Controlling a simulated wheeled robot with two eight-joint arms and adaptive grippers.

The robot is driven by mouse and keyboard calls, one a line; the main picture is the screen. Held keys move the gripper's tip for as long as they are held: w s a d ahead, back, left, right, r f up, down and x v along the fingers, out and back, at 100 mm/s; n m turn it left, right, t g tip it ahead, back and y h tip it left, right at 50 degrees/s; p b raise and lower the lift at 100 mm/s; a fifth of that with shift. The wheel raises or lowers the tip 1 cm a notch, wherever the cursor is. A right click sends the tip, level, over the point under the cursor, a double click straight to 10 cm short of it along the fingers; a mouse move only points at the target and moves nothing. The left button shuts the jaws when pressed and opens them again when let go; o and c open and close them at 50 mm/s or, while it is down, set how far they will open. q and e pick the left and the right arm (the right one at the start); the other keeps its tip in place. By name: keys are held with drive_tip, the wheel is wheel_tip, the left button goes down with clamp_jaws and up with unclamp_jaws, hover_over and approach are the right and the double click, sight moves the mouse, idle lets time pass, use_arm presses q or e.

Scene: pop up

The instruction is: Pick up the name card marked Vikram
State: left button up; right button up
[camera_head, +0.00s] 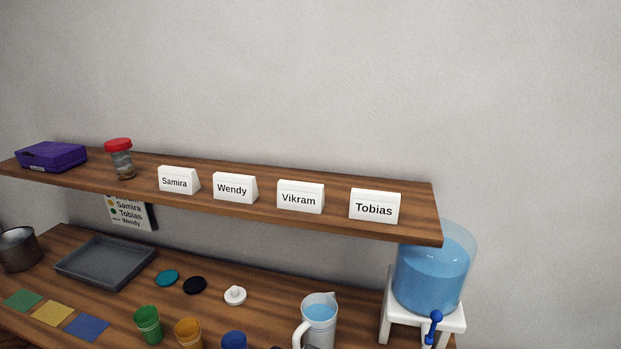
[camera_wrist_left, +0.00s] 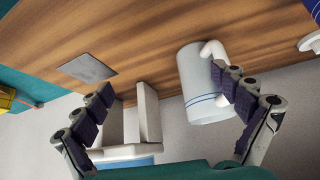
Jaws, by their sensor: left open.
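The Vikram name card (camera_head: 300,197) is a white tent card with black lettering. It stands upright on the upper wooden shelf (camera_head: 420,220), between the Wendy card (camera_head: 235,188) and the Tobias card (camera_head: 374,207). The Samira card (camera_head: 178,181) stands farther left. In the left wrist view my left gripper (camera_wrist_left: 165,82) is open, with its dark padded fingers spread and nothing held between them. None of the name cards shows in that view. My right gripper is in neither view.
A red-lidded jar (camera_head: 120,158) and purple box (camera_head: 52,156) stand left on the shelf. Below are a grey tray (camera_head: 105,263), coloured cups, a pitcher (camera_head: 319,320) and a water dispenser (camera_head: 432,272). A pale handled vessel (camera_wrist_left: 205,95) is near my left fingers. The wall above is clear.

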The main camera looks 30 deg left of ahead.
use_arm(q)
drive_tip(key=w+a+r+n+p, duration=0.1)
drive_tip(key=w+a+r+p, duration=0.15)
drive_tip(key=r+p, duration=0.55)
drive_tip(key=w+a+r+p, duration=0.25)
drive_tip(key=r+p, duration=0.35)
drive_tip(key=r, duration=0.5)
wheel_tip(320, 180, up, 18)
drive_tip(key=n+g+y+p, duration=0.1)
drive_tip(key=g+p, duration=0.1)
drive_tip(key=p, duration=1.8)
hover_over(299, 186)
drive_tip(key=s+d, duration=0.1)
drive_tip(key=s, duration=0.1)
drive_tip(key=shift+w+r, duration=0.1)
drive_tip(key=shift+w, duration=0.1)
drive_tip(key=shift+w+a+n+g, duration=0.15)
drive_tip(key=shift+n+g, duration=0.15)
drive_tip(key=shift+w+f, duration=0.1)
drive_tip(key=shift+f, duration=0.2)
drive_tip(key=x, duration=0.7)
drive_tip(key=shift+a+f, duration=0.1)
drive_tip(key=shift+f, duration=0.1)
drive_tip(key=shift+s+r, duration=0.1)
drive_tip(key=shift+s, duration=0.15)
drive_tip(key=c, duration=0.7)
